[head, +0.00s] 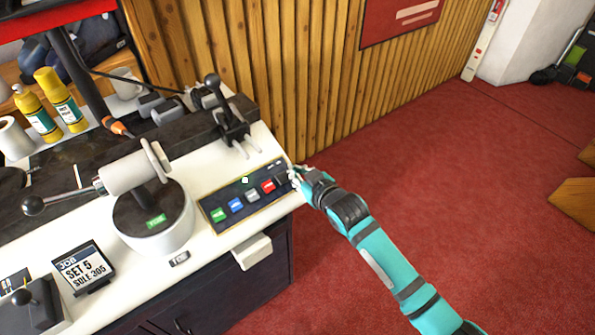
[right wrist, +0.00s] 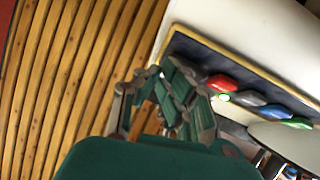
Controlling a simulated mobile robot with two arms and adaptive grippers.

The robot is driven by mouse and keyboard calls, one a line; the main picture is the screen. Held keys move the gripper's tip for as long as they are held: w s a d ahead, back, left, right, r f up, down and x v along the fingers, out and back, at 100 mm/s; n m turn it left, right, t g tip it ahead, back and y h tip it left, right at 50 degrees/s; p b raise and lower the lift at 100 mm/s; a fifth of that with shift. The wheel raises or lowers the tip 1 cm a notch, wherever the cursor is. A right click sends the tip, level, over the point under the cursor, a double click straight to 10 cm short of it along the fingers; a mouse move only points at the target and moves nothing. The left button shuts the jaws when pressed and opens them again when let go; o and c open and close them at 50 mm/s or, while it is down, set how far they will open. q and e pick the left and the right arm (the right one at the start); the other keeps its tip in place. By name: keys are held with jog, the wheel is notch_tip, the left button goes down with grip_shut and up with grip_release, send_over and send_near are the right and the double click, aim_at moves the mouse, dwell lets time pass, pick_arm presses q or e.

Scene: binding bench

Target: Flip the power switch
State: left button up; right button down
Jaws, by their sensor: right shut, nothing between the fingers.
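A dark control panel (head: 238,198) lies on the white bench top near its right end. It carries a row of green, blue, grey and red buttons, and a small dark switch (head: 281,178) at its right end. My right gripper (head: 295,174) is shut and empty, with its fingertips right at that switch; I cannot tell whether they touch it. In the right wrist view my gripper's fingers (right wrist: 174,88) overlap the end of the panel (right wrist: 205,50) beside the red button (right wrist: 222,83) and hide the switch. My left gripper is not in view.
Left of the panel stands a round white machine (head: 153,225) with a ball-ended lever (head: 34,206). A black lever unit (head: 232,122) stands behind the panel. A job sign (head: 83,268) stands at the front left. Wood slats (head: 300,80) line the back; the red floor at right is clear.

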jog(key=shift+s+a+r+p, duration=0.35)
jog(key=shift+s+a+p, duration=0.15)
jog(key=shift+p, duration=0.15)
jog(key=shift+s, duration=0.1)
